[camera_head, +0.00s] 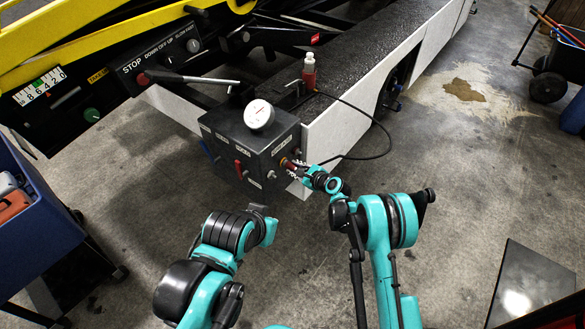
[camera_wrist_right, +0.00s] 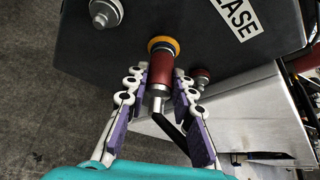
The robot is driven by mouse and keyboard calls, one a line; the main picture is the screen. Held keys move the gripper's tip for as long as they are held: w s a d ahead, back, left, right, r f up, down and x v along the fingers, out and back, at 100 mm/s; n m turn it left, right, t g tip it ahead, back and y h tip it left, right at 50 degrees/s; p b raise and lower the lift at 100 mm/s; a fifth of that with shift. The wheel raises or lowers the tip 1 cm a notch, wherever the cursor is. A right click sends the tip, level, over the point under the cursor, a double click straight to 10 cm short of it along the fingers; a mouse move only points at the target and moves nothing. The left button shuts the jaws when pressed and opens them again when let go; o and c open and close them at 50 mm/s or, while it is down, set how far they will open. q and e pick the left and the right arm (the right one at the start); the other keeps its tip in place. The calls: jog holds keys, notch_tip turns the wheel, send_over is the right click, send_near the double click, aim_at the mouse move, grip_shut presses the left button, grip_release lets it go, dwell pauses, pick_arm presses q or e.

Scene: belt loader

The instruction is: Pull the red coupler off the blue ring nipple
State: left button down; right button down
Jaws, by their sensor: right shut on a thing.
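The red coupler (camera_wrist_right: 160,72) stands at the side face of a dark box (camera_wrist_right: 85,50), against a yellow-orange ring (camera_wrist_right: 163,43); no blue ring shows there. I cannot tell whether it is locked on. My right gripper (camera_wrist_right: 160,92) is shut on the coupler, with purple-padded fingers on either side. Its silver end and the black hose come back between the fingers. In the head view the coupler (camera_head: 286,163) is small and partly hidden by my right gripper (camera_head: 299,168). My left gripper (camera_head: 266,222) is apart from the box, low in front; its fingers are unclear.
The box carries a white gauge (camera_head: 259,115) and a red lever (camera_head: 240,168). Other fittings (camera_wrist_right: 105,13) sit near the coupler. The black hose (camera_head: 388,140) loops right towards a red bottle (camera_head: 309,72) on the loader. A blue cart (camera_head: 40,225) stands left. Open floor lies right.

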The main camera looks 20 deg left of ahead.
jog(key=shift+d, duration=0.15)
jog(key=shift+s+d, duration=0.15)
jog(key=shift+d, duration=0.1)
jog(key=shift+d, duration=0.2)
dwell(0.6)
jog(key=shift+s+d, duration=0.3)
jog(key=shift+d, duration=0.4)
jog(key=shift+s+d, duration=0.25)
jog(key=shift+d, duration=0.45)
